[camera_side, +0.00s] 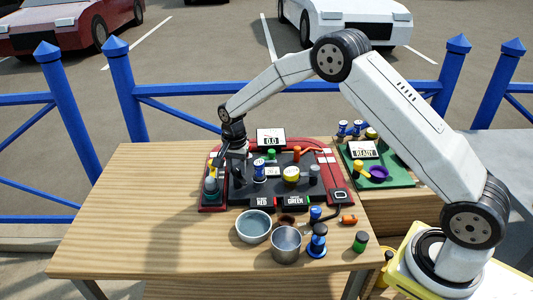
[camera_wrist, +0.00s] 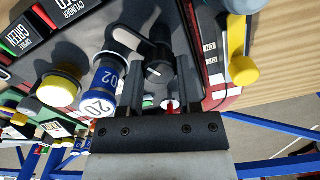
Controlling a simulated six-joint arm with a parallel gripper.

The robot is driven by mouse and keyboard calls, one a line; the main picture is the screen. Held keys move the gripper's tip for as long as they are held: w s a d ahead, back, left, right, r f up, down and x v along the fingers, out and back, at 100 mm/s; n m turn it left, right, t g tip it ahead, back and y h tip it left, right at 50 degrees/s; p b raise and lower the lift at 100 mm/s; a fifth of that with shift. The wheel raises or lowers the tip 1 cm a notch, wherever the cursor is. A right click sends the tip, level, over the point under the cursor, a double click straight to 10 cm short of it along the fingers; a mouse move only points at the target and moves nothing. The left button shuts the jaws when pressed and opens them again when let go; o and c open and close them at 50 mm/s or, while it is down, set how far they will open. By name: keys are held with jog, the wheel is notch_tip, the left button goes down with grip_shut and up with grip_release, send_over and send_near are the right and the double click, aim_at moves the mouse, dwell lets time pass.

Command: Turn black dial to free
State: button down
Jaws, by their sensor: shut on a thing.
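The black dial (camera_wrist: 158,72) shows in the wrist view with a pale mark on its face. It sits on the red and dark panel (camera_side: 215,202) on the table. My gripper (camera_wrist: 163,82) is shut on the dial, with its fingers on either side of it. In the side view my gripper (camera_side: 236,158) is low over the panel's left part, and the dial is mostly hidden there. I cannot read a "free" label by the dial. A small red pointed part (camera_wrist: 170,106) shows between the fingers.
Blue numbered cylinders (camera_wrist: 103,92) and a yellow-topped knob (camera_wrist: 60,88) stand close beside the dial. The table's left (camera_side: 120,220) is clear.

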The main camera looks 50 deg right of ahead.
aim_at(237, 169)
jog(key=shift+c, duration=1.4)
grip_release()
jog(key=shift+r, duration=0.15)
jog(key=shift+r, duration=3.85)
jog(key=shift+s, duration=0.1)
jog(key=shift+s+r+n, duration=0.15)
jog(key=shift+s+n, duration=0.25)
jog(key=shift+s, duration=0.15)
jog(key=s+n+t, duration=0.2)
jog(key=s+n, duration=0.9)
jog(key=s, duration=1.4)
jog(key=shift+s+a+f+t, duration=0.2)
jog(key=shift+a+f+t, duration=0.05)
jog(key=shift+a+t, duration=0.1)
